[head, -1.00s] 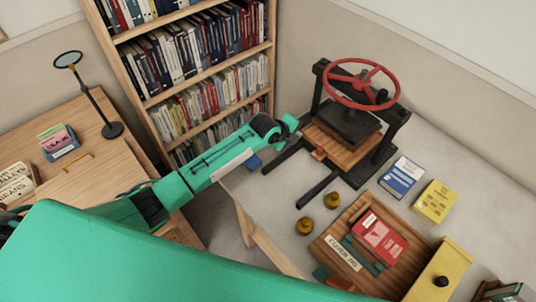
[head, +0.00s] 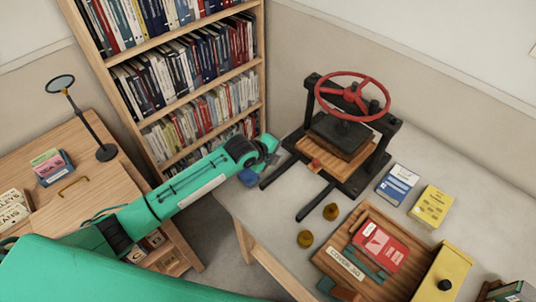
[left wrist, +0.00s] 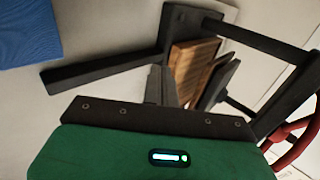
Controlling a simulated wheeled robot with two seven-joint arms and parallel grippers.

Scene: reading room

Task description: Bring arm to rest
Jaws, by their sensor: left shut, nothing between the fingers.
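My left arm, teal with dark joints, comes in from the left in the head view. Its gripper (head: 268,148) is above the back left part of the grey table (head: 240,198), left of the book press. In the left wrist view the dark fingers (left wrist: 163,84) are together and hold nothing. Behind them show the press's black frame and wooden bed. My right gripper is in neither view.
The black press (head: 345,135) has a red wheel (head: 352,97). A blue block (head: 247,178) lies under my gripper. Brass knobs (head: 305,239), books and a wooden tray (head: 328,262) are on the table. A bookshelf (head: 262,70) and wooden desk (head: 95,200) stand left.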

